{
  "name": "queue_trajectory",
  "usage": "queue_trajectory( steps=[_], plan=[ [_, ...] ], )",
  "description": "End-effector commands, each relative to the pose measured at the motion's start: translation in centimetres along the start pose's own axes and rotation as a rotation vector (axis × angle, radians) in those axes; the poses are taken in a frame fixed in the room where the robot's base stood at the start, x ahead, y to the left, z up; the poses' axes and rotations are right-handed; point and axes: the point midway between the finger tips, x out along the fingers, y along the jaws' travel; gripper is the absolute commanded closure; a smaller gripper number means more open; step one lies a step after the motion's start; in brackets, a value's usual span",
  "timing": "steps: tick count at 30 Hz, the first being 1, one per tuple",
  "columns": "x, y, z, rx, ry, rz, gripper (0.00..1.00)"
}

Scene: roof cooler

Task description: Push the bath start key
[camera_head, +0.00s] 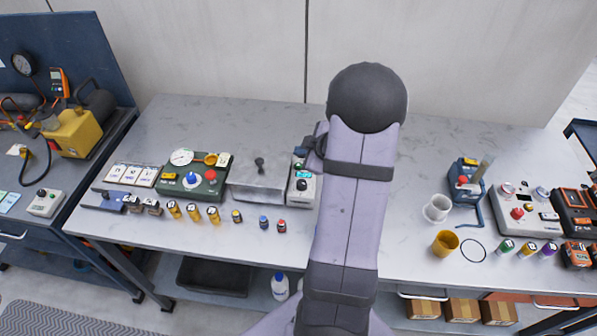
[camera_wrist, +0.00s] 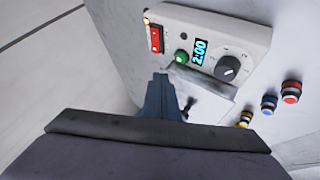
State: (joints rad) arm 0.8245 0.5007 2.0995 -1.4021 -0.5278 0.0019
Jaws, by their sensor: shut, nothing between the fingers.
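A pale control box (camera_head: 302,187) stands right of a metal bath (camera_head: 257,181) with a black lid knob. In the wrist view the control box (camera_wrist: 215,30) shows a green button (camera_wrist: 181,56), likely the start key, beside a lit display reading 2.00 (camera_wrist: 199,52). A red rocker switch (camera_wrist: 156,39) and a dark dial (camera_wrist: 228,68) are also on it. My gripper (camera_wrist: 162,80) is shut and empty. Its tip appears just below and left of the green button in the wrist view; I cannot tell the gap. In the head view my arm hides most of the gripper.
A green panel (camera_head: 195,178) with gauge and red and blue knobs stands left of the bath. Several small coloured buttons or cylinders line the table's front left. A white cup (camera_head: 437,208) and a yellow cup (camera_head: 445,243) stand right of my arm. The table's back strip is clear.

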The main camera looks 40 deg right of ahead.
Motion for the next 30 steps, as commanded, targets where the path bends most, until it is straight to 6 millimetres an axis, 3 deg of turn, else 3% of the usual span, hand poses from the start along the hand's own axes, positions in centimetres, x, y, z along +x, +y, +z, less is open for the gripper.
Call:
queue_trajectory(
  steps=[9,30],
  plan=[
    [1.7,-1.2,1.2,0.0,0.001,0.0,1.0],
    [1.7,-1.2,1.2,0.0,0.0,0.0,1.0]
  ],
)
